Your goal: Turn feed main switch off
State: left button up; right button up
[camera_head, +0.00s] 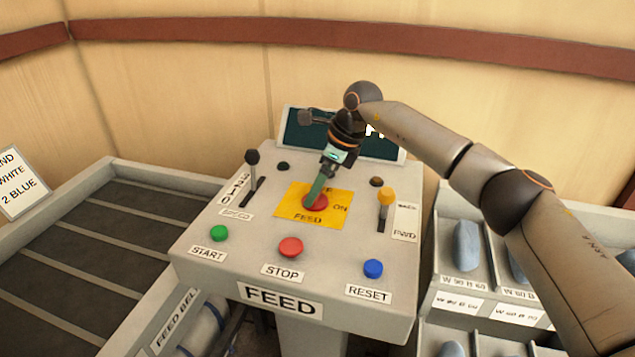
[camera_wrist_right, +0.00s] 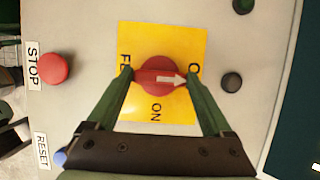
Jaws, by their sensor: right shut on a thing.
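The feed main switch is a red rotary knob (camera_head: 319,205) on a yellow plate (camera_head: 290,206) marked ON and FEED, in the middle of the grey panel. In the right wrist view the knob (camera_wrist_right: 157,90) carries a white arrow pointing right, towards the plate edge with a partly hidden label beginning with O. ON is printed below the knob there. My right gripper (camera_head: 317,194) reaches down from above, its green fingers on opposite sides of the knob and shut on it; its fingertips also show in the right wrist view (camera_wrist_right: 158,72). My left gripper is out of view.
Around the knob are a green START button (camera_head: 219,233), a red STOP button (camera_head: 290,247), a blue RESET button (camera_head: 373,268), a black lever (camera_head: 252,158) and an orange lever (camera_head: 385,196). A dark screen (camera_head: 300,130) stands behind. A conveyor (camera_head: 100,225) lies left, bins (camera_head: 466,245) right.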

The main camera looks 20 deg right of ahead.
dwell(0.4)
jog(key=o, duration=1.1)
jog(key=shift+o, duration=0.2)
jog(key=b+v, duration=0.1)
jog(key=v, duration=1.1)
jog(key=shift+r, duration=0.35)
jog(key=shift+d, duration=0.1)
